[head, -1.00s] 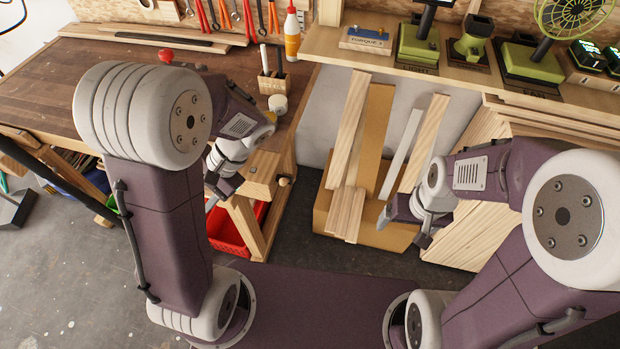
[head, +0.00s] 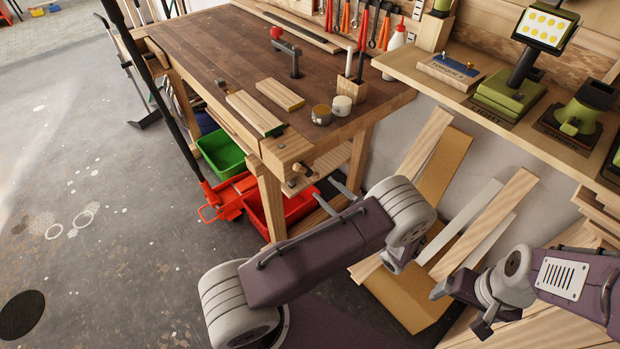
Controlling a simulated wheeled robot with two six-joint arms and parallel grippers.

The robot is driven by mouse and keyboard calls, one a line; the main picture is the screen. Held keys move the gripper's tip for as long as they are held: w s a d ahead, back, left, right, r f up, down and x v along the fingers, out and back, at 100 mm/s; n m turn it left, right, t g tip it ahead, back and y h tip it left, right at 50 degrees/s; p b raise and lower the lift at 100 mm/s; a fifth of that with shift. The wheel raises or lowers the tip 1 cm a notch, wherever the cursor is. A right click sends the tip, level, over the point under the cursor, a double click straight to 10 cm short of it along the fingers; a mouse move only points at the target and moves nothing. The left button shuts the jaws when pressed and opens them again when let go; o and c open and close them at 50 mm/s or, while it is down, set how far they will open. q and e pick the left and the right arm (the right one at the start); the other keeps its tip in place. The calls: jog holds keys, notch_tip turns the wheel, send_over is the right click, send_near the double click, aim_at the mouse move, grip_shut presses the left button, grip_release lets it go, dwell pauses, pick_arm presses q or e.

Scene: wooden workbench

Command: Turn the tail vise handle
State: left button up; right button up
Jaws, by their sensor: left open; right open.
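The workbench (head: 200,45) has a tail vise (head: 284,150) at its near right corner. Its small wooden handle (head: 291,184) sticks out below the vise's end block. My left gripper (head: 333,196) is partly hidden behind my own arm. Its two grey fingers show apart, pointing toward the handle from the right. A gap shows between them and the handle, with nothing held. My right gripper (head: 459,309) is open and empty at the lower right, in front of the leaning boards, far from the vise.
Green (head: 220,154) and red (head: 268,207) bins stand under the bench. Wood blocks (head: 280,94), round tins (head: 321,115) and a pencil holder (head: 352,92) are on its top. Boards (head: 485,222) lean at the right, below a shelf (head: 430,75). The floor at left is mostly clear.

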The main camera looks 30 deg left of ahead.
aim_at(310, 174)
pick_arm(q)
jog(key=x, duration=0.8)
jog(key=shift+w+a+r, duration=0.15)
jog(key=shift+w+a, duration=0.05)
jog(key=shift+a, duration=0.1)
grip_shut()
